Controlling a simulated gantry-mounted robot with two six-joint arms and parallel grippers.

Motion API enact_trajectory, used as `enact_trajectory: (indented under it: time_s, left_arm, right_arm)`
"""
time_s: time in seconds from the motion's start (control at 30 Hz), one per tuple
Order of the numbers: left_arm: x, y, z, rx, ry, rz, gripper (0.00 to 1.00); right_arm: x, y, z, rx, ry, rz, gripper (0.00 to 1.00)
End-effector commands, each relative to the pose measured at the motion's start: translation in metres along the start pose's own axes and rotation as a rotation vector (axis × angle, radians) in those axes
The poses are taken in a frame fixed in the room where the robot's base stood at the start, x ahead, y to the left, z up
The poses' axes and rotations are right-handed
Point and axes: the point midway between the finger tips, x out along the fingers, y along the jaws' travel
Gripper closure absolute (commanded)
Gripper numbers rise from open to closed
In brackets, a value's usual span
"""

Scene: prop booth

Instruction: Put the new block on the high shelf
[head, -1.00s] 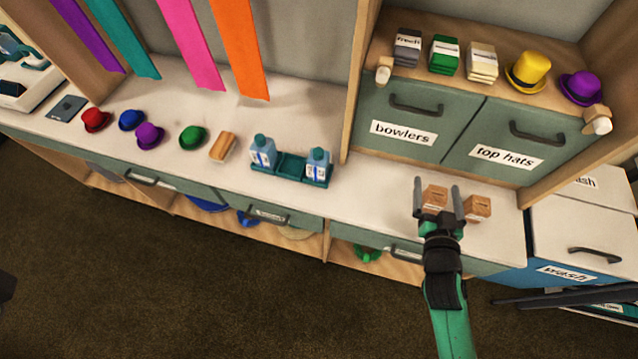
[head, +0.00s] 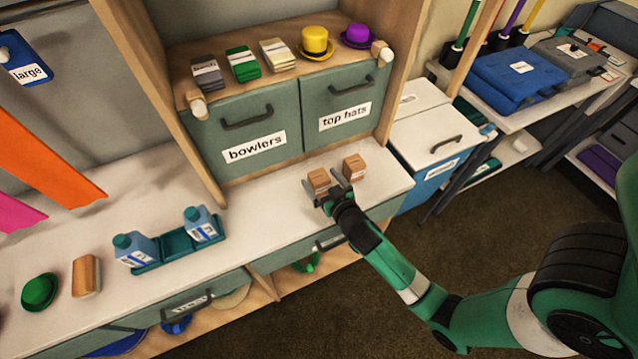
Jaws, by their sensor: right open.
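Two small brown blocks stand side by side on the white counter below the cabinet, a left one (head: 318,179) and a right one (head: 354,167). Which one is new cannot be told. My right gripper (head: 322,184) is open at the left block, its fingers on either side of it. Whether they touch it is unclear. The shelf (head: 328,68) above the labelled cabinet fronts holds grey, green and cream stacks, a yellow top hat (head: 315,43) and a purple hat (head: 357,36). My left gripper is out of view.
Cabinet fronts marked bowlers (head: 253,147) and top hats (head: 344,117) rise behind the blocks. A teal tray (head: 178,252) with two bottles stands on the counter at left. A white-topped bin (head: 430,135) is to the right. Counter between tray and blocks is clear.

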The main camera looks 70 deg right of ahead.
Motion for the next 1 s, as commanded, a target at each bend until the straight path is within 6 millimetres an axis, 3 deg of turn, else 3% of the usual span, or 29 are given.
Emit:
enact_trajectory:
  time_s: [0.23, 0.53, 1.0]
  left_arm:
    - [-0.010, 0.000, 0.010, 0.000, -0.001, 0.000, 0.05]
    - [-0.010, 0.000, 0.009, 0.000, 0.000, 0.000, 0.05]
    - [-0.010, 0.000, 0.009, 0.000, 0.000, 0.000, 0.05]
  right_arm:
    - [0.041, 0.001, 0.004, 0.003, 0.002, 0.001, 0.00]
    - [0.047, 0.000, 0.002, 0.001, 0.001, 0.000, 0.02]
    - [0.047, 0.000, 0.003, 0.001, 0.001, 0.000, 0.86]
